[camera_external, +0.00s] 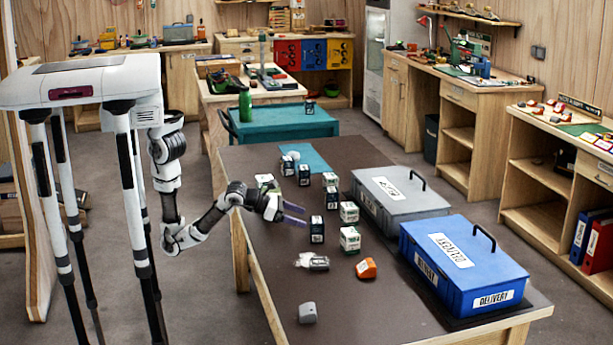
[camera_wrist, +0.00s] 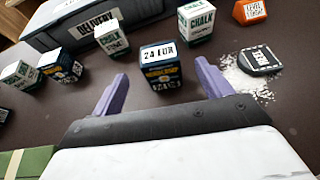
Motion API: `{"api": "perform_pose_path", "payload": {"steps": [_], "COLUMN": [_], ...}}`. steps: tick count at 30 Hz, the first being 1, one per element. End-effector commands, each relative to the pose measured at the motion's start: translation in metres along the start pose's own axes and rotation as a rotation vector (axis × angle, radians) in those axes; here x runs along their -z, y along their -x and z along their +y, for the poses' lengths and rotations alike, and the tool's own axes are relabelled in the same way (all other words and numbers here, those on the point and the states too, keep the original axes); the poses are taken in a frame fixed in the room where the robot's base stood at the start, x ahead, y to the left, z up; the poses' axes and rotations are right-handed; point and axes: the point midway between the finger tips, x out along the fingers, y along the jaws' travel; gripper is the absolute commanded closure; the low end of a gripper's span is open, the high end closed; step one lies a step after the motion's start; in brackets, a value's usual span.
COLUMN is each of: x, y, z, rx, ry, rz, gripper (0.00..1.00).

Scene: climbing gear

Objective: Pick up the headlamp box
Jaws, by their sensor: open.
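Several dark blue boxes with white tops stand on the dark table; they look like headlamp boxes, but their small print is not readable. One such box (camera_wrist: 160,56) stands upright in the middle of the wrist view, ahead of and between my finger tips; it also shows in the external view (camera_external: 317,230). My gripper (camera_external: 303,215) has two purple fingers, spread apart with nothing held. It also shows in the wrist view (camera_wrist: 161,73). Another dark blue box (camera_wrist: 61,68) stands to the left in the wrist view, and others (camera_external: 304,175) stand farther back.
White-green chalk boxes (camera_external: 350,240) stand close by. A dark item lies in spilled white powder (camera_wrist: 260,60), right of the centre box. An orange block (camera_external: 366,268) and grey piece (camera_external: 307,312) lie nearer. Grey (camera_external: 405,208) and blue (camera_external: 465,265) crates line the right side.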

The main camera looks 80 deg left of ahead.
Motion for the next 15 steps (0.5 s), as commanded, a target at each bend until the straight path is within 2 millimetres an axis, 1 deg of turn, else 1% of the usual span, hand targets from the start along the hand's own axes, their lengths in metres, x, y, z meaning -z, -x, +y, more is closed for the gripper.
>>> {"api": "perform_pose_path", "payload": {"steps": [1,3,6,11,15], "x": [-0.002,-0.004,-0.003,-0.003,-0.004], "y": [-0.01,-0.021,-0.031,-0.04,-0.06], "z": [0.001,0.0,0.0,0.001,0.001], "rx": [-0.002,-0.001,0.0,-0.001,0.0], "ry": [0.002,0.001,0.001,0.001,0.001], "rz": [0.0,-0.001,-0.001,-0.001,0.0], "gripper": [0.22,0.22,0.22,0.22,0.22]}}
